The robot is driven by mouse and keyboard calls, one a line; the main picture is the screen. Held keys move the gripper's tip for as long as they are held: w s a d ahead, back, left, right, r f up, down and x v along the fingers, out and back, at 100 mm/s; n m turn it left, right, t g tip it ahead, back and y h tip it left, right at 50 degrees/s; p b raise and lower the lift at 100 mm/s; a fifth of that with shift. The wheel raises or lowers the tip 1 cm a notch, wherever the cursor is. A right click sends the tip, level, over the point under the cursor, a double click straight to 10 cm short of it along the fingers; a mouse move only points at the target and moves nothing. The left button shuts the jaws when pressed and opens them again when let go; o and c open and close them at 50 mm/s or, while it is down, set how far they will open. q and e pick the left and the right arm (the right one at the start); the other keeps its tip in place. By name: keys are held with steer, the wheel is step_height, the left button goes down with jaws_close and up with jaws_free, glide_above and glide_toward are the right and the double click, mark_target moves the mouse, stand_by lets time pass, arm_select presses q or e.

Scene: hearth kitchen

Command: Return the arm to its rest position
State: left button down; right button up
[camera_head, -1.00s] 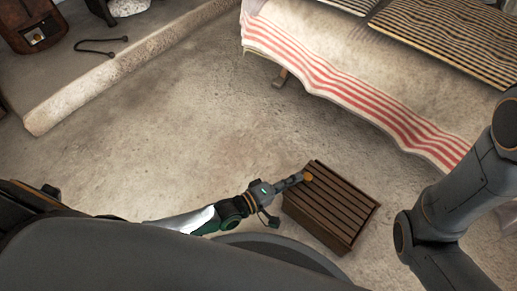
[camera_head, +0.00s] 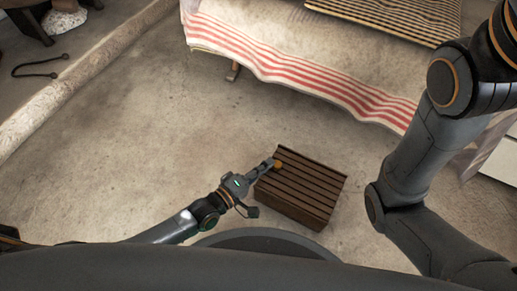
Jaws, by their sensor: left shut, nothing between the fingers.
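My left gripper (camera_head: 266,164) reaches in from the lower left, its arm low over the floor. It is shut and its fingertips are at the upper left corner of a dark brown slatted wooden box (camera_head: 308,190).
A bed or bench with a red-striped cloth (camera_head: 300,80) stands behind the box. A pale raised edge (camera_head: 70,85) runs along the left, with a dark curved metal rod (camera_head: 40,65) beyond it. The floor (camera_head: 150,150) between is bare.

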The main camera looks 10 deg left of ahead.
arm_select(q)
step_height(320, 180, up, 8)
steer(key=shift+f, duration=0.25)
